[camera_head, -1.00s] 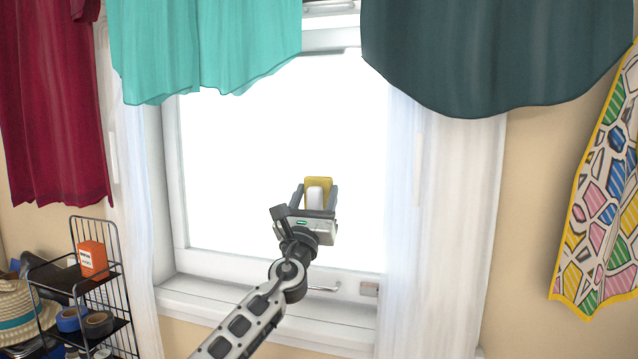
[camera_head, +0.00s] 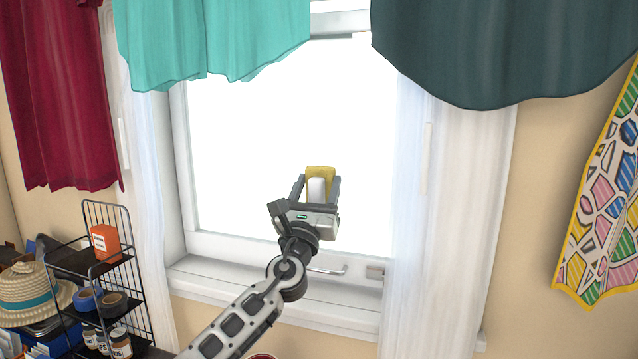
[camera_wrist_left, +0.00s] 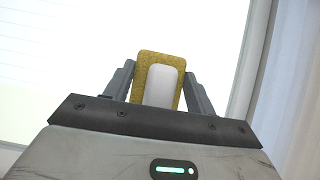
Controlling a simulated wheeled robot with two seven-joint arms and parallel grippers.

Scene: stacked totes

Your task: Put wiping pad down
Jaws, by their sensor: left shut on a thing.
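The wiping pad (camera_head: 320,174) is a yellow pad with a white, rounded grip. My left gripper (camera_head: 318,190) is shut on it and holds it up in front of the bright window pane. In the left wrist view the pad (camera_wrist_left: 147,60) stands upright between the two fingers of my left gripper (camera_wrist_left: 160,88), its white grip facing the camera. The fingers lie on either side of the white grip. My right gripper is not in view.
A black wire rack (camera_head: 100,262) with an orange box, tape rolls and jars stands at left, beside a straw hat (camera_head: 28,292). Curtains and cloths hang above and at both sides.

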